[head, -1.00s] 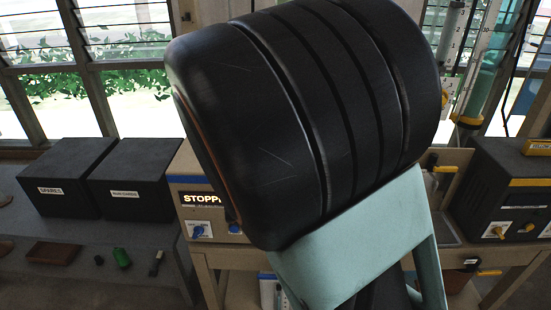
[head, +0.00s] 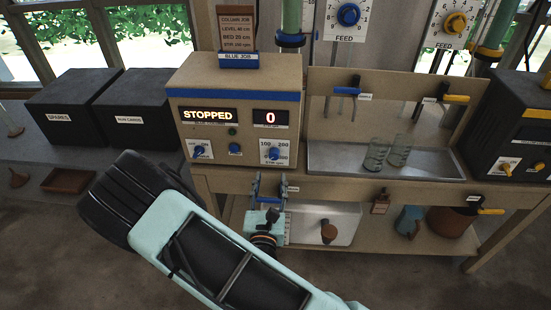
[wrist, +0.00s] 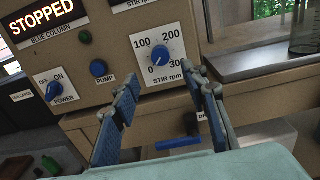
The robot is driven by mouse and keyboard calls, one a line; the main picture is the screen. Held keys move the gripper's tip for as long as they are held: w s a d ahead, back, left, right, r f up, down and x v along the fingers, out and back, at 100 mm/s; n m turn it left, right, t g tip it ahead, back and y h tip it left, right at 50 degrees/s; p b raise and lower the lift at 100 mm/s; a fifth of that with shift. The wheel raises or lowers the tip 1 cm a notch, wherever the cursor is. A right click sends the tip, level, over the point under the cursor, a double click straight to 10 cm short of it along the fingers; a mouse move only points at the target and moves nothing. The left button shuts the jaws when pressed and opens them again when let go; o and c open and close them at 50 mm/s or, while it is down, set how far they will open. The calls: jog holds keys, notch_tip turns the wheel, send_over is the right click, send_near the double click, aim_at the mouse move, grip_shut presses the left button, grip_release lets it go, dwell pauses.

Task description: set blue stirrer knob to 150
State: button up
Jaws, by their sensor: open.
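The blue stirrer knob (head: 273,154) is on a white dial plate at the lower right of the tan blue-job control box (head: 190,75). In the wrist view the knob (wrist: 159,54) sits amid marks 0, 100, 200 and 300, labelled STIR rpm. Its white pointer mark appears to be near 0. The box's displays read STOPPED (head: 208,115) and 0 (head: 271,118). My gripper (head: 270,183) is open and empty, just below and in front of the dial. In the wrist view its fingers (wrist: 165,84) stand apart, below the knob on both sides, not touching it.
The blue power knob (wrist: 61,88) and pump button (wrist: 98,68) are left of the stirrer dial. A tray with glass beakers (head: 376,153) stands right. A blue-handled lever (wrist: 178,143) is below the bench edge. Black boxes (head: 65,103) are at left.

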aim_at(274, 157)
jog(key=w, duration=0.4)
jog(key=w+b, duration=0.1)
jog(key=w, duration=0.3)
jog(key=shift+w+d+b, duration=0.2)
jog(key=shift+w+b, duration=0.1)
jog(key=shift+w, duration=0.1)
jog(key=shift+w+p, duration=0.3)
jog(key=shift+w, duration=0.25)
jog(key=shift+c, duration=0.6)
grip_shut()
